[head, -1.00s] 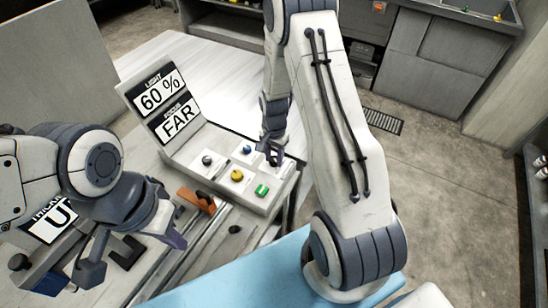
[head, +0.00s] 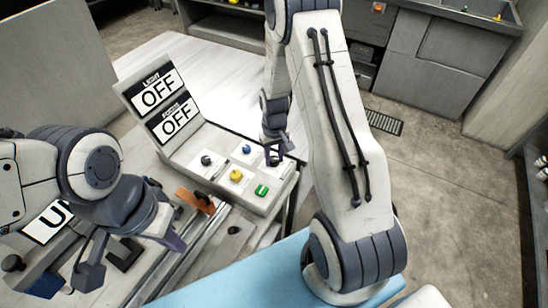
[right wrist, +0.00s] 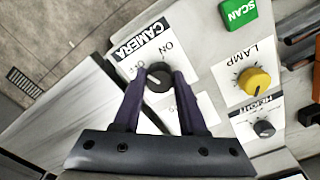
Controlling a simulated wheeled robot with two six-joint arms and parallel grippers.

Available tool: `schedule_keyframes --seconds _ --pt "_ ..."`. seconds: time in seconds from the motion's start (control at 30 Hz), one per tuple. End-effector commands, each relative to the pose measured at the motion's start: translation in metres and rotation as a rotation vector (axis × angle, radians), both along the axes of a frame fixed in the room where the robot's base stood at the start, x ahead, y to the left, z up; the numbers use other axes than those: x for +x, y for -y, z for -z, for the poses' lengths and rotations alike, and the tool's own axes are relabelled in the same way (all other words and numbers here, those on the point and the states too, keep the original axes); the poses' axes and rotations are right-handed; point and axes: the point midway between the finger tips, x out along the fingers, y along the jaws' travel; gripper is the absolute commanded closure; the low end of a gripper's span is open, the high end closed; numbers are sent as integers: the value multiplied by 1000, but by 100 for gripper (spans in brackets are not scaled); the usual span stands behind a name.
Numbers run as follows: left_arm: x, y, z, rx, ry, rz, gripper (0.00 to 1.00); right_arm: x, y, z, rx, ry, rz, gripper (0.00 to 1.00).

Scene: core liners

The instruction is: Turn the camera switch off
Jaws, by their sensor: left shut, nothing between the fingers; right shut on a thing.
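The camera switch is a round black knob (right wrist: 158,77) on a white plate (right wrist: 140,45) lettered CAMERA, with ON and OFF marks. My right gripper (head: 273,156) is shut on this knob, one finger on each side. A pale mark on the knob points to the left, on the OFF side. In the head view the gripper mostly hides the knob. The sign panel (head: 160,100) behind the console reads LIGHT OFF and FOCUS OFF. My left gripper (head: 132,258) is shut and empty, at the lower left, away from the console.
The console also bears a yellow LAMP knob (right wrist: 255,81), a green SCAN button (right wrist: 238,12), a dark HEIGHT knob (right wrist: 264,128) and a blue knob (head: 246,149). An orange part (head: 196,201) stands in front. A light blue surface (head: 240,275) lies near me.

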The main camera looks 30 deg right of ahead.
Motion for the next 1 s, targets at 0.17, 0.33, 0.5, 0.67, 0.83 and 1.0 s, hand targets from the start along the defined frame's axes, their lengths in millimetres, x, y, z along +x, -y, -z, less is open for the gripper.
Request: schedule_keyframes --seconds 0.17,0.33,0.5,0.67,0.83,1.0 --pt "0 0 2 0 0 0 100 1 1 -1 -1 3 -149 100" --pt "0 0 3 0 0 0 100 1 1 -1 -1 3 -265 100" --pt "0 0 3 0 0 0 100 1 1 -1 -1 4 -347 100" --pt "0 0 4 0 0 0 100 1 1 -1 -1 4 -391 100" --pt "0 0 4 0 0 0 100 1 1 -1 -1 4 -412 100" --pt "0 0 4 0 0 0 100 1 1 -1 -2 4 -416 100"
